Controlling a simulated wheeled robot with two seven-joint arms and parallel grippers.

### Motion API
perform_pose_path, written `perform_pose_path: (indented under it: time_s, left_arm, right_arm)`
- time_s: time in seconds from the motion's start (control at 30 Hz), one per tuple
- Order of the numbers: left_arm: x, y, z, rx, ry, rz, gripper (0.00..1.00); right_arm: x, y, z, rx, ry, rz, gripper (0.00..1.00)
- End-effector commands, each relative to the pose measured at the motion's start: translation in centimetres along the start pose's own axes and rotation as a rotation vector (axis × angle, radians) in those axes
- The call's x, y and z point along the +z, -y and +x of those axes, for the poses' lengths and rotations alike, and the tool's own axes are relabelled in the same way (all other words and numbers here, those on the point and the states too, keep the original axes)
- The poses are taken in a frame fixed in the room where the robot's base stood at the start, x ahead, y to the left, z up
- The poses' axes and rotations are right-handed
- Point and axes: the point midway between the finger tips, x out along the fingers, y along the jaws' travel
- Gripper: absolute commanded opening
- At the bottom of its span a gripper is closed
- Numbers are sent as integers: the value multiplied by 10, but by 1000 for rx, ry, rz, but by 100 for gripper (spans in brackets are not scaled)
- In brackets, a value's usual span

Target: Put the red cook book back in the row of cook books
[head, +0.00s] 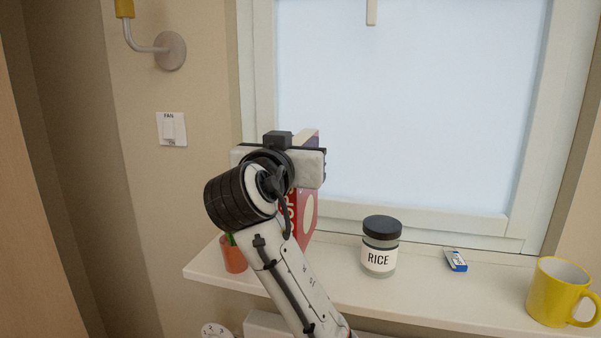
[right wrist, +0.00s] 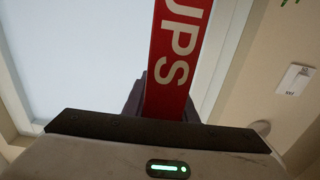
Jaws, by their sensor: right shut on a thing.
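The red cook book (head: 307,220) stands upright over the left part of the sill, partly hidden by my right arm. Its red spine with white letters "UPS" fills the middle of the right wrist view (right wrist: 180,60). I cannot tell whether the book's foot touches the sill. A purple patch (head: 312,141) shows just above the gripper, perhaps another book; I cannot tell. The rest of the row is hidden or out of view. My left gripper is not in view.
On the white sill (head: 430,297) are an orange pot (head: 233,257) left of the arm, a rice jar (head: 380,247) right of the book, a small blue-and-white box (head: 455,260) and a yellow mug (head: 558,292). A window stands behind; a switch (head: 171,129) is left.

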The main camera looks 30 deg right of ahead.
Motion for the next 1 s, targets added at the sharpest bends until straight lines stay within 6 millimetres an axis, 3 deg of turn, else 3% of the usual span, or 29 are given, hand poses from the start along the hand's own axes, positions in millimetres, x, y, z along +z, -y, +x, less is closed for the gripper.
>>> perform_pose_path:
  time_s: [0.27, 0.6, 0.77, 1.0]
  left_arm:
    - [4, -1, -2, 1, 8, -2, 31]
    - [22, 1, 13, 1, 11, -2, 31]
    - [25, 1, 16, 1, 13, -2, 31]
    - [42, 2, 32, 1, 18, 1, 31]
  right_arm:
    - [-3, -6, 16, -2, -6, 3, 0]
    - [27, -7, 16, 1, -6, 2, 0]
    - [33, -8, 16, 1, -5, 3, 0]
    - [64, -12, 18, 6, -6, 1, 0]
